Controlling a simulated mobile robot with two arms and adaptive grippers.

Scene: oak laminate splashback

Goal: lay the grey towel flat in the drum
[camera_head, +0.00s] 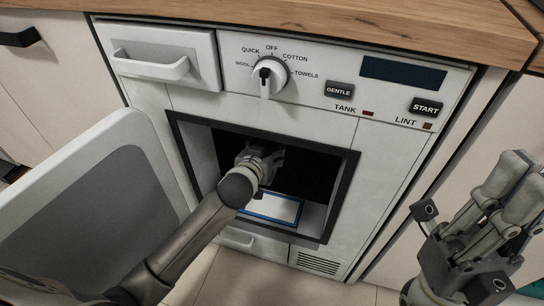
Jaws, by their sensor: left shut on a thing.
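The drum (203,157) is a square, dark-framed opening in the front of a white machine. Its door (90,200) stands open at the left. My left arm reaches in through the opening. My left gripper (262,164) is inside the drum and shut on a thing. That thing is mostly hidden behind my wrist and in the dark; I take it to be the grey towel, but its shape does not show. A pale panel with a blue border (283,209) lies on the drum floor below the gripper. My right gripper (514,180) is outside, at the right.
Above the drum are a drawer with a handle (150,67), a dial (268,77), a dark display (403,73) and a START button (426,107). A wooden worktop (330,22) runs along the top. The opening's frame is close around my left arm.

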